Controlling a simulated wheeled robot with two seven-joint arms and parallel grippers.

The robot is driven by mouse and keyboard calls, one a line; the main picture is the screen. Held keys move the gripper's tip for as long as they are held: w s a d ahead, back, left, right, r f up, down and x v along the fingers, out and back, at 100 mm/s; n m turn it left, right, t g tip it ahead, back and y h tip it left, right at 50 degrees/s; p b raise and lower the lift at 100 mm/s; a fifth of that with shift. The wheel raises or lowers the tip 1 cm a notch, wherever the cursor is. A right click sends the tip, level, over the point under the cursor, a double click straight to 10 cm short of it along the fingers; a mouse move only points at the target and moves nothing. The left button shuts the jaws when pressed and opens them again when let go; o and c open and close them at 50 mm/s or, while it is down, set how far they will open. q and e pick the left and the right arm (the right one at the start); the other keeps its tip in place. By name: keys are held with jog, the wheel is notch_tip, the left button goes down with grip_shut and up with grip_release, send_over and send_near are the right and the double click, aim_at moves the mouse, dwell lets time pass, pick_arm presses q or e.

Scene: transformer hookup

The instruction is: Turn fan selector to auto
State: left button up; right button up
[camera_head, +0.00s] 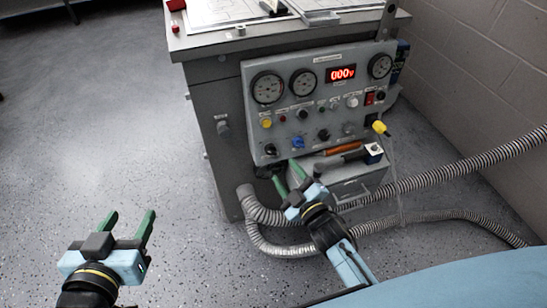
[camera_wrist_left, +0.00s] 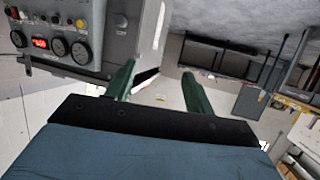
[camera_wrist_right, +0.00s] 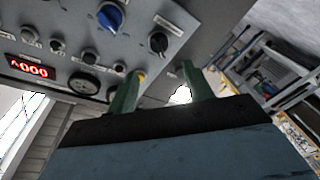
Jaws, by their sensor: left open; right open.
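The grey control panel (camera_head: 311,124) faces me on the front of a cabinet. Its low row has a black knob (camera_head: 270,149) at the left, a blue knob (camera_head: 298,142) and another black knob (camera_head: 323,134). The labels are too small to read, so I cannot tell which control is the fan selector. My right gripper (camera_head: 289,178) is open and empty just below the panel's lower left part. In the right wrist view the blue knob (camera_wrist_right: 110,16) and a black knob (camera_wrist_right: 158,43) lie beyond its fingertips. My left gripper (camera_head: 130,218) is open and empty over the floor at left.
The panel also bears gauges (camera_head: 267,87), a red display (camera_head: 341,73), a yellow button (camera_head: 266,123) and a red switch (camera_head: 370,98). Tools (camera_head: 341,149) lie on a box below the panel. A corrugated hose (camera_head: 460,163) runs right.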

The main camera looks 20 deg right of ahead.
aim_at(271, 153)
jog(key=b+x, duration=0.2)
jog(key=x, duration=0.5)
jog(key=shift+f, duration=0.1)
pick_arm(q)
notch_tip(271, 153, up, 11)
jog(key=d+t+h, duration=0.2)
jog(key=t, duration=0.5)
jog(key=shift+w+d+r+t+h+b, duration=0.2)
jog(key=shift+w+t+h+b, duration=0.1)
jog(key=shift+t+h, duration=0.1)
pick_arm(e)
jog(key=shift+w, duration=0.45)
jog(key=c, duration=1)
